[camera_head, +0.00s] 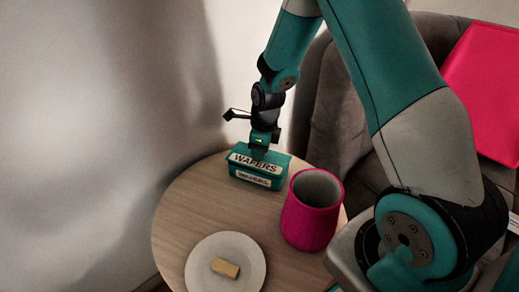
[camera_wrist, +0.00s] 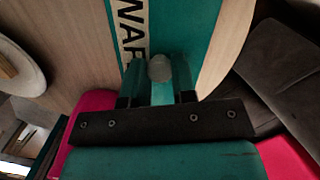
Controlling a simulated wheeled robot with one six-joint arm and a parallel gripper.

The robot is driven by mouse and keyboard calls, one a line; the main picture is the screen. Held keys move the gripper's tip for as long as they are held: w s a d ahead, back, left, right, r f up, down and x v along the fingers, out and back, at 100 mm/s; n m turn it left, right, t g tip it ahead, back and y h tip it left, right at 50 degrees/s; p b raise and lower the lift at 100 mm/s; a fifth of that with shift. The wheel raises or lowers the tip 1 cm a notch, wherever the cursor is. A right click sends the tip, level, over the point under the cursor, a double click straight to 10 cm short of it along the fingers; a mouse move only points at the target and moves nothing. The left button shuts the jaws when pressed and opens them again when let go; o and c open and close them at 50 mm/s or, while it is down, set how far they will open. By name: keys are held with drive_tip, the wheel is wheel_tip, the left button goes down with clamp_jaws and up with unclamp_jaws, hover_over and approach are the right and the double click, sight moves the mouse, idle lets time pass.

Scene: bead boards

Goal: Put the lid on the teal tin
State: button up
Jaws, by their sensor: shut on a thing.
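The teal tin (camera_head: 257,181) stands at the back of the round table, with a pale label on its front. Its teal lid (camera_head: 243,160), with a pale WAFERS label, is over the tin's top and roughly in line with it. I cannot tell whether it is fully seated or slightly raised. My gripper (camera_head: 259,152) points down at the lid's middle. In the wrist view, my gripper (camera_wrist: 159,82) is shut on the lid's pale round knob (camera_wrist: 160,68), one finger on each side. The lid (camera_wrist: 185,25) hides the tin there.
A magenta cup (camera_head: 311,212) stands to the right and in front of the tin. A pale plate (camera_head: 207,275) with a wafer (camera_head: 225,267) lies at the front of the wooden table (camera_head: 180,215). A grey armchair (camera_head: 335,125) with a magenta cushion (camera_head: 487,90) is behind right.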

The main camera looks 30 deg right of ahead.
drive_tip(key=shift+f, duration=0.4)
idle(1.2)
drive_tip(key=o, duration=1.4)
drive_tip(key=shift+r+p, duration=0.15)
drive_tip(key=shift+p, duration=0.2)
wheel_tip(320, 180, up, 8)
drive_tip(key=p, duration=0.7)
clamp_jaws()
